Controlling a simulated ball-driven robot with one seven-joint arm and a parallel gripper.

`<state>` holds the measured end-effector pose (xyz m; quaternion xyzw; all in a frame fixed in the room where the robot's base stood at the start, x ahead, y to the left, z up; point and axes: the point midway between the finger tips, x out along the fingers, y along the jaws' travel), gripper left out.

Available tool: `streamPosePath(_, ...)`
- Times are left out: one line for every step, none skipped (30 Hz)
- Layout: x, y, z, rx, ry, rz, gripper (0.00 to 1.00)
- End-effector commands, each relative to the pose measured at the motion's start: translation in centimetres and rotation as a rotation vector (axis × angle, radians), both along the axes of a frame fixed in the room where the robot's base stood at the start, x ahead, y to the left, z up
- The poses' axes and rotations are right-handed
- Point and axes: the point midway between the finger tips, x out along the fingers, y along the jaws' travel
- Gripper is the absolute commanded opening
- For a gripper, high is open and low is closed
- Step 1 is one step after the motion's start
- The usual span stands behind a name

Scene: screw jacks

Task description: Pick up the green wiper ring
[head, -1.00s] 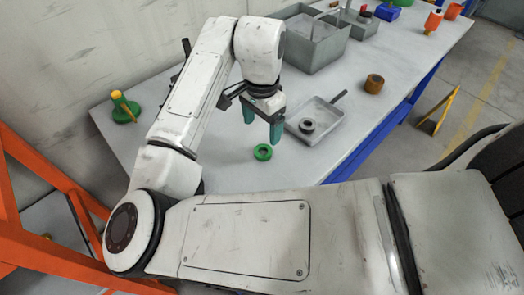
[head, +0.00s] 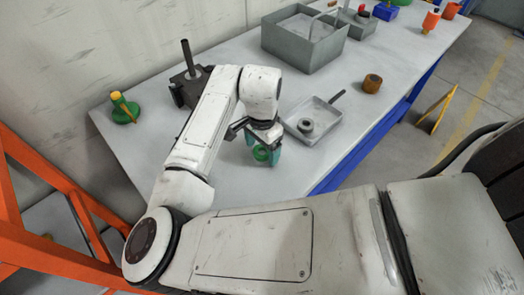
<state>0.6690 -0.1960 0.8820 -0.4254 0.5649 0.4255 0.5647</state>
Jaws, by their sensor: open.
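The green wiper ring (head: 261,154) lies on the light grey table top, below and between the fingers of my gripper (head: 262,152). My gripper points down with its teal fingers spread, one to each side of the ring in the head view. The ring is partly covered by the gripper. I cannot tell whether the fingertips touch the table or the ring.
A grey tray (head: 325,130) holding a dark ring (head: 306,126) stands just right of my gripper. A large grey bin (head: 290,42) stands behind. A brown ring (head: 372,84) lies to the right. A dark jack (head: 187,88) and a green-based piece (head: 124,112) stand left.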

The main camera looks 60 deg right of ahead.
Motion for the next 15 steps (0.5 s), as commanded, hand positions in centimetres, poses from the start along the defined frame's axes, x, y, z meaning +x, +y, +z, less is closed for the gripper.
streamPosePath(0.00, 0.00, 0.02, 0.000, 0.000, 0.000, 0.83)
streamPosePath(0.00, 0.00, 0.02, 0.000, 0.000, 0.000, 0.80)
streamPosePath(0.00, 0.00, 0.03, 0.000, 0.000, 0.000, 0.77)
streamPosePath(0.00, 0.00, 0.03, 0.000, 0.000, 0.000, 0.74)
streamPosePath(0.00, 0.00, 0.04, 0.000, 0.000, 0.000, 0.71)
streamPosePath(0.01, 0.00, 0.04, 0.000, 0.000, 0.000, 0.67)
streamPosePath(0.01, 0.00, 0.05, 0.000, 0.000, 0.000, 0.64)
streamPosePath(0.01, 0.00, 0.05, 0.000, 0.000, 0.000, 0.61)
streamPosePath(0.01, 0.00, 0.05, 0.000, 0.000, 0.000, 0.57)
streamPosePath(0.01, 0.00, 0.05, 0.000, 0.000, 0.000, 0.54)
streamPosePath(0.01, 0.01, 0.06, 0.000, 0.000, 0.000, 0.52)
streamPosePath(0.01, 0.01, 0.06, 0.000, 0.000, 0.000, 0.48)
streamPosePath(0.01, 0.00, 0.06, 0.000, 0.000, 0.000, 0.45)
streamPosePath(0.01, 0.01, 0.06, 0.000, 0.000, 0.000, 0.42)
streamPosePath(0.01, 0.01, 0.06, 0.000, 0.000, 0.000, 0.38)
